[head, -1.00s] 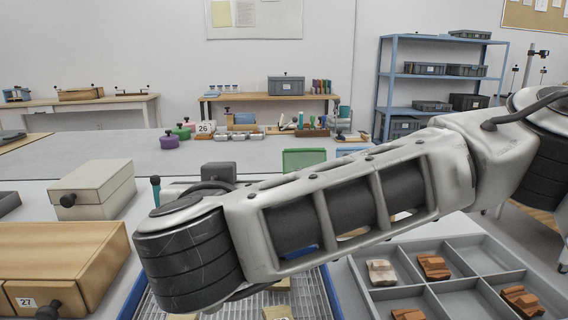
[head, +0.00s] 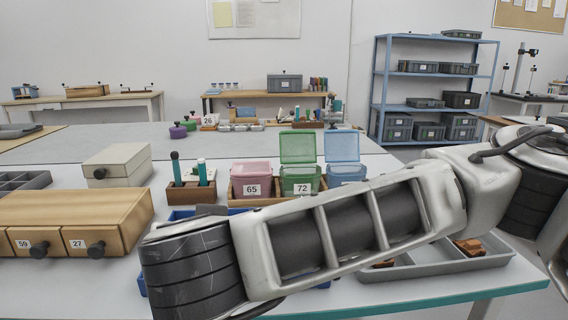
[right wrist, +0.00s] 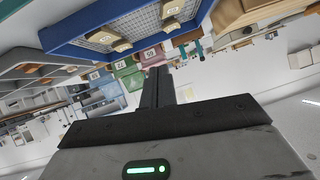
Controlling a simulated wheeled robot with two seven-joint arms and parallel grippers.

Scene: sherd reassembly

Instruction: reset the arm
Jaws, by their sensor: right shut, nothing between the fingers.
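My right arm crosses the head view from the right, with its dark joint at lower left; its gripper does not show there. In the right wrist view my right gripper (right wrist: 157,82) is shut and empty, its fingers together in front of the lidded bins. The picture there is upside down. My left gripper is in neither view. A blue tray with a mesh floor (right wrist: 75,45) holds a few pale sherds (right wrist: 110,35); in the head view it is mostly hidden behind my arm.
A pink bin (head: 252,180), a green bin (head: 300,178) and a blue bin (head: 343,170) stand at mid-table. A wooden drawer box (head: 75,210) is at left. A grey divided tray (head: 455,262) with reddish sherds (head: 468,246) lies at right, partly behind my arm.

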